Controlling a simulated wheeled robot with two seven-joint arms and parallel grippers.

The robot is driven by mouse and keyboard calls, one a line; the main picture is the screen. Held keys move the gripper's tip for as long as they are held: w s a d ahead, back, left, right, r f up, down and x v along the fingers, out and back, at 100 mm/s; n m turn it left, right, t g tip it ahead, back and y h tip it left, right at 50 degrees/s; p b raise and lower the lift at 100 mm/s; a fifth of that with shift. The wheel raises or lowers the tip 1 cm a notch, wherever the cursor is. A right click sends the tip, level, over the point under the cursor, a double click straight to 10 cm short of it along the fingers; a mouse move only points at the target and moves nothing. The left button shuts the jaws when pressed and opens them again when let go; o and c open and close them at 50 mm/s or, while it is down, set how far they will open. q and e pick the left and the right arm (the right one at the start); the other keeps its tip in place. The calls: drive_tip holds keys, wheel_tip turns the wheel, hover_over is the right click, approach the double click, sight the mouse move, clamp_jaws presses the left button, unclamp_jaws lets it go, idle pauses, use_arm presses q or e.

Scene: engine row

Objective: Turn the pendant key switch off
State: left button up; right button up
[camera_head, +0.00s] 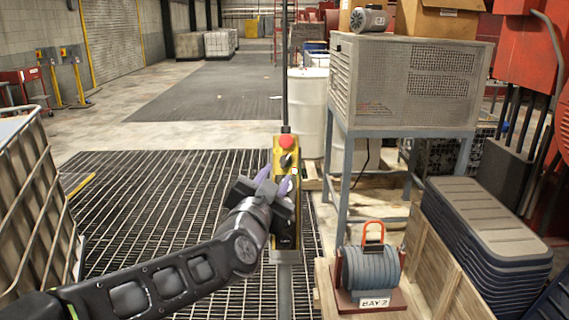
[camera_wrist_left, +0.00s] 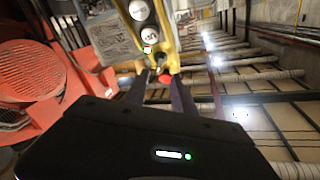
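The yellow pendant (camera_head: 279,232) hangs upright from a dark pole in the middle of the head view. It has a red mushroom button (camera_head: 286,141) on top, with a dark switch knob (camera_head: 287,160) just below it and pale round buttons lower down. The left wrist view shows the pendant inverted, with white buttons (camera_wrist_left: 139,10), the dark switch (camera_wrist_left: 161,76) and the red button (camera_wrist_left: 158,92). My left gripper (camera_head: 274,178) is in front of the pendant, its fingers apart with the switch between or just beyond their tips (camera_wrist_left: 159,80). Contact is unclear. My right gripper is not in view.
A metal cage (camera_head: 38,200) stands at left. To the right are a grey unit (camera_head: 410,85) on a blue-grey stand, a hose reel (camera_head: 370,268) on a red base and stacked dark-blue lids (camera_head: 490,225). Grated floor (camera_head: 160,210) lies open left of the pendant.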

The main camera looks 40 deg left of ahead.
sight(286, 161)
use_arm(q)
drive_tip(key=shift+w, duration=0.1)
drive_tip(key=p+x, duration=0.1)
drive_tip(key=x, duration=0.6)
drive_tip(key=shift+w, duration=0.4)
drive_tip(key=shift+c, duration=0.4)
clamp_jaws()
